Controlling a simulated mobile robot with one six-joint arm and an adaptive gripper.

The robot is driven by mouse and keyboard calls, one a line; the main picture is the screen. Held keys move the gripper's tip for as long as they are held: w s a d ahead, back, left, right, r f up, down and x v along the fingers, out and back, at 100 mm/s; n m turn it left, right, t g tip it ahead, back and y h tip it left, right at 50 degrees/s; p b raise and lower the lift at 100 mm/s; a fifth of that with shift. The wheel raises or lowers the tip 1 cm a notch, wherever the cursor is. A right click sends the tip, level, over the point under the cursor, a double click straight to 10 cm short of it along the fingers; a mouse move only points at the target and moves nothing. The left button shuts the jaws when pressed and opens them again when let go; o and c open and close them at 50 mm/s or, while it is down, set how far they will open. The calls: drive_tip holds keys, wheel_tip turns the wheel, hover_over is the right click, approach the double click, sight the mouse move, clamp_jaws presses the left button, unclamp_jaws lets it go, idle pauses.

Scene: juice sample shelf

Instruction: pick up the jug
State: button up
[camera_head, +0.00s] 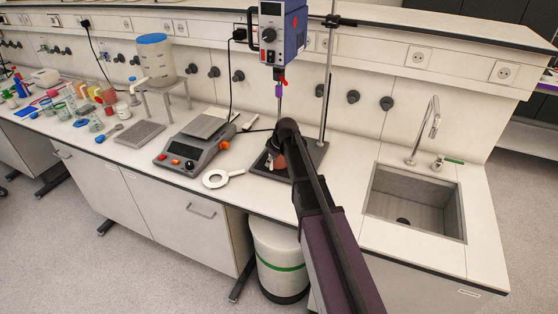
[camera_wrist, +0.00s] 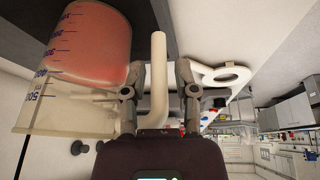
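The jug (camera_wrist: 92,45) is a clear graduated vessel with blue marks and red liquid, seen upside down at the left of the wrist view. Its pale handle (camera_wrist: 158,75) stands between the two fingers of my gripper (camera_wrist: 157,85). The fingers are apart, with a visible gap on the right side of the handle, so my gripper appears open around it. In the head view my arm hides most of the jug; only a small pinkish part shows beside my wrist, over the stirrer stand's dark base (camera_head: 312,158).
The overhead stirrer (camera_head: 283,30) and its upright rod (camera_head: 328,80) rise behind my wrist. A white ring with a handle (camera_head: 215,179) and a hotplate-like device (camera_head: 190,150) lie to the left. A sink (camera_head: 415,203) is at the right. Glassware crowds the far left.

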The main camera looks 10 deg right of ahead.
drive_tip(key=shift+w+a+f, duration=0.1)
drive_tip(key=shift+w+f, duration=0.05)
drive_tip(key=shift+f, duration=0.25)
idle(0.3)
clamp_jaws()
